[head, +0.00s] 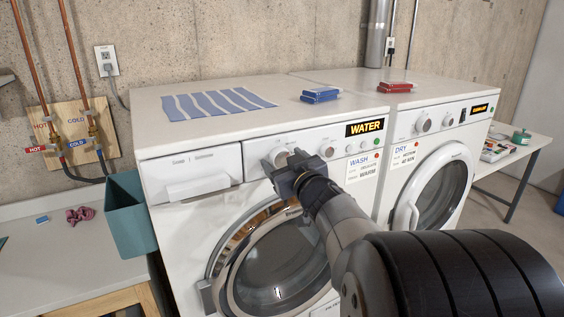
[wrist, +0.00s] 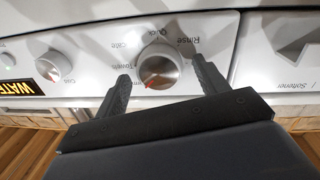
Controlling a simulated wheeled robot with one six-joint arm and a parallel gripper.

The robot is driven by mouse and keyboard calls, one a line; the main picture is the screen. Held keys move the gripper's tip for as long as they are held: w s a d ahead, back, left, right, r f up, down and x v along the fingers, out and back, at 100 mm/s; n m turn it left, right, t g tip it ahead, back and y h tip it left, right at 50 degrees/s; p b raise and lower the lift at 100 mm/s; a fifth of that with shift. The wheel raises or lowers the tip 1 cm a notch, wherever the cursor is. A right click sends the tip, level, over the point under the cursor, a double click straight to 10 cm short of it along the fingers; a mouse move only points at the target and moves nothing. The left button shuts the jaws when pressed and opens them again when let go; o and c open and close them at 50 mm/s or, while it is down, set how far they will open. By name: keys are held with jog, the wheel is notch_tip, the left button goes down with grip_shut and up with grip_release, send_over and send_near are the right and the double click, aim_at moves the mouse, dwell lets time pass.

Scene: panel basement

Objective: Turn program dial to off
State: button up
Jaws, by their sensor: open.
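The program dial (wrist: 160,66) is a round silver-white knob on the washer's front panel, ringed by printed words such as "Rinse", "Quick" and "Towels". Its red mark points to the lower left in the wrist view, towards a word partly hidden by a finger. I cannot see an "off" label. My gripper (wrist: 161,70) is open, with one finger on each side of the dial; I cannot tell whether they touch it. In the head view my gripper (head: 283,161) is at the washer's panel and partly covers the dial (head: 279,154).
A smaller knob (wrist: 54,67) sits beside the dial, near the "WATER" display (head: 365,127). The detergent drawer (head: 200,175) is on the dial's other side. The washer door (head: 275,265) is below. A dryer (head: 440,160) stands to the right, and a teal bin (head: 130,215) to the left.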

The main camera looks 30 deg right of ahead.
jog(key=shift+c, duration=0.4)
jog(key=c, duration=0.9)
jog(key=shift+f+n+b, duration=0.1)
jog(key=shift+n+b, duration=0.2)
jog(key=shift+n, duration=0.1)
jog(key=n+b, duration=0.2)
jog(key=n, duration=0.1)
jog(key=shift+f+n+b, duration=0.15)
jog(key=shift+n+b, duration=0.15)
jog(key=n+b, duration=0.1)
jog(key=n, duration=0.1)
jog(key=n+b, duration=0.1)
jog(key=n, duration=0.1)
jog(key=shift+n+t+y+b, duration=0.3)
jog(key=shift+n+b, duration=0.05)
jog(key=shift+n, duration=0.05)
jog(key=o, duration=1)
